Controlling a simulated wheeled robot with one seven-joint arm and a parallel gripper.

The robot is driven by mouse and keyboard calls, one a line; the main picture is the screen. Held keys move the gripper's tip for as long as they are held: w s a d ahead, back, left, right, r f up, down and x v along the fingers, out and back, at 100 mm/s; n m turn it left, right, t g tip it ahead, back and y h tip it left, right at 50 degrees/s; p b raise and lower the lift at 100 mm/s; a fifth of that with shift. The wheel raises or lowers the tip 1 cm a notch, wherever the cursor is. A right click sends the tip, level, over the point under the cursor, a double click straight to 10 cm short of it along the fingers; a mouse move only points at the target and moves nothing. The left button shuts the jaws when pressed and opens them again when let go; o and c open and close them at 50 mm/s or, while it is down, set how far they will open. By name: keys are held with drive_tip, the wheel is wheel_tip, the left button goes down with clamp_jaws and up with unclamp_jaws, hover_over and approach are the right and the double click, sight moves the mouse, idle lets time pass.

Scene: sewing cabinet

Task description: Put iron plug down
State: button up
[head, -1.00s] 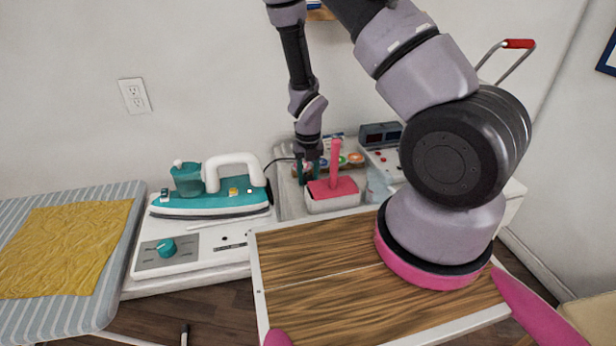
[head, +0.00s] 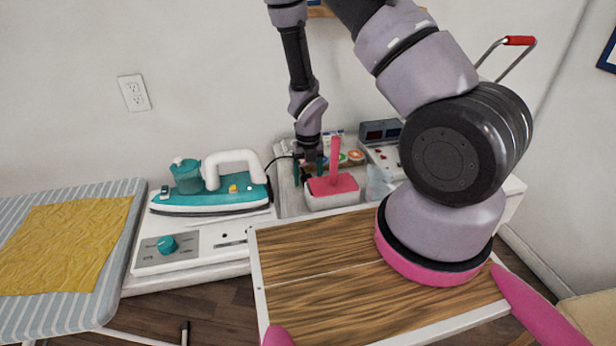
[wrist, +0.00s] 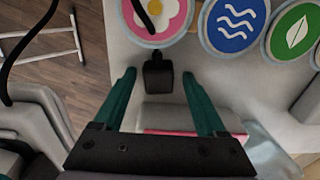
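The black iron plug (wrist: 158,76) lies on the pale surface between my fingertips in the wrist view, with a gap on both sides. Its black cord (wrist: 144,14) runs up over a pink flower patch. My gripper (wrist: 157,84) has two teal fingers, spread apart and touching nothing that I can see. In the head view my gripper (head: 308,170) is low over the tray area behind the wooden board, just left of a pink-handled container. The plug is too small to make out there. The teal and white iron (head: 210,190) rests on its white station at left.
The white container with pink lid and upright handle (head: 333,187) stands close to my gripper. Round patches, green (wrist: 293,30) and blue (wrist: 236,22), lie beyond the plug. A grey device (head: 380,133) is at right. The wooden board (head: 320,265) is bare in front.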

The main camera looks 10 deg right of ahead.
wheel_tip(320, 180, up, 13)
idle(0.6)
drive_tip(key=shift+r, duration=0.1)
